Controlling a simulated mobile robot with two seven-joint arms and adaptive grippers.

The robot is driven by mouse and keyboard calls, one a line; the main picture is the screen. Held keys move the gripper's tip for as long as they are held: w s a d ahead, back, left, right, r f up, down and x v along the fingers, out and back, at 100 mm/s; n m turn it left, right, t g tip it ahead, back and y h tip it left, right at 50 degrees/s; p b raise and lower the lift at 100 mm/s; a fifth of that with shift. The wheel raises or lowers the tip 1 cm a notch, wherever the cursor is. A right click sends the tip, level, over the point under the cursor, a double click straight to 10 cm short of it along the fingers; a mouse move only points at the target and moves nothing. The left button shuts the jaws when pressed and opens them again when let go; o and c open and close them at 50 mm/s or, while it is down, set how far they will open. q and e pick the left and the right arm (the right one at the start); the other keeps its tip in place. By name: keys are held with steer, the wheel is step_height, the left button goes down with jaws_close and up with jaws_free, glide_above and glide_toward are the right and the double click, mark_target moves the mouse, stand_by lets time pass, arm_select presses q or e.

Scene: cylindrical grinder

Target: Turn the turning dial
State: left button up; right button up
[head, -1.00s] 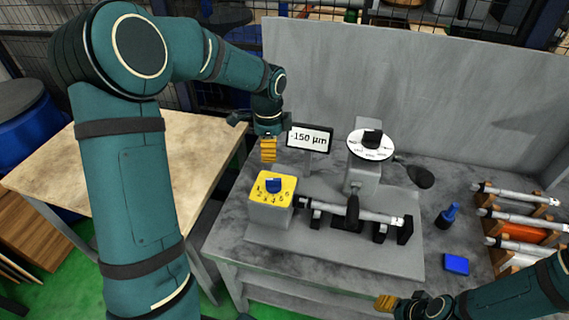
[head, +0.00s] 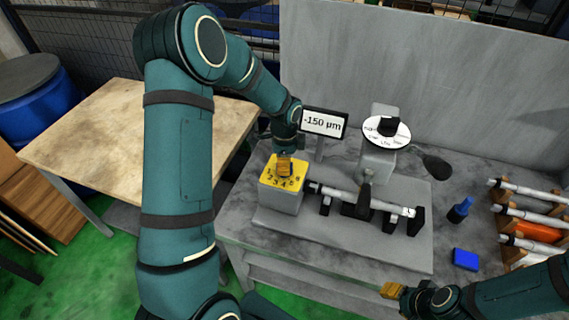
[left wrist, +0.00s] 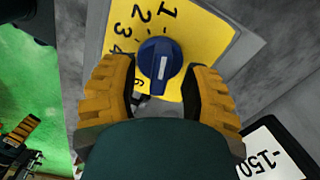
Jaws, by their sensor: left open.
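The turning dial is a blue knob (left wrist: 160,62) on a yellow plate numbered from 1 up (left wrist: 205,30). The yellow plate (head: 268,176) tops a grey box at the left of the machine in the head view. My left gripper (head: 284,172) is over the plate and covers most of the knob there. In the left wrist view its yellow fingers (left wrist: 160,85) are open, one on each side of the knob, with small gaps visible. A white mark on the knob shows. My right gripper (head: 390,291) is at the lower right, away from the dial; its jaw opening cannot be made out.
A display (head: 323,123) reading -150 µm stands just behind the dial. A white round dial with a black knob (head: 388,127) is further right. A shaft (head: 365,200) lies in holders beside the box.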

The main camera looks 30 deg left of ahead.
arm_select(q)
steer(key=shift+f, duration=0.4)
steer(key=shift+o, duration=0.3)
jaws_close()
